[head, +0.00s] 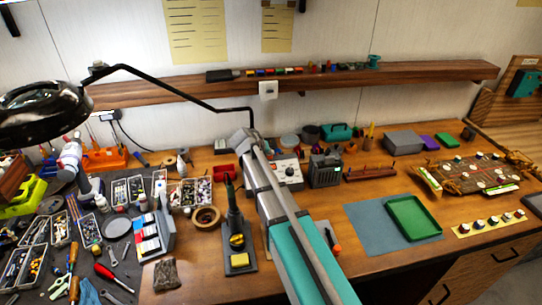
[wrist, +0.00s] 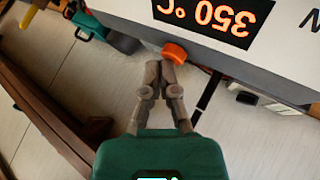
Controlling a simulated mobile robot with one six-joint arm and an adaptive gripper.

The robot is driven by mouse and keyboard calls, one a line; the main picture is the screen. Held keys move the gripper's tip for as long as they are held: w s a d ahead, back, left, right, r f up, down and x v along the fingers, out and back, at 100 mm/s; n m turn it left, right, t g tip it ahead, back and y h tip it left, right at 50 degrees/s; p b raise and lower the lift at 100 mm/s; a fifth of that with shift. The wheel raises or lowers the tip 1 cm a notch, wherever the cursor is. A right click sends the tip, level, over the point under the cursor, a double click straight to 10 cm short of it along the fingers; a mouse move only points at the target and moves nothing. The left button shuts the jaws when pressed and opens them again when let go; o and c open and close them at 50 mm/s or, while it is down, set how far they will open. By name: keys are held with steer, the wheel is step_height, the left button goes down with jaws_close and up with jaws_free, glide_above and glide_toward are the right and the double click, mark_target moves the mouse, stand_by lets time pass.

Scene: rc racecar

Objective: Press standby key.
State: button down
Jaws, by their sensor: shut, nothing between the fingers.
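In the wrist view a pale grey device (wrist: 115,10) shows upside down, with a dark display (wrist: 215,18) reading 350 °C in orange. An orange key (wrist: 175,52) sticks out near its edge, close to the display. I see no standby label on it. My gripper (wrist: 167,64) is shut and empty, its fingertips right at the orange key and overlapping it in the picture. I cannot tell whether they touch it. In the head view my arm reaches over the bench and hides the gripper. A white station (head: 287,172) with a dial stands beside the arm.
The wooden bench (head: 375,178) is crowded on the left with trays and tools. A soldering iron stand (head: 238,240) and a roll of tape (head: 206,217) stand left of my arm. A dark grey box (head: 325,170) stands right of the station. A wall shelf (head: 420,77) runs behind.

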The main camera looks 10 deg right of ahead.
mark_target(269, 157)
steer(key=shift+r+p, duration=0.75)
steer(key=shift+r, duration=0.1)
step_height(269, 157, up, 6)
steer(key=p, duration=0.6)
stand_by(2.5)
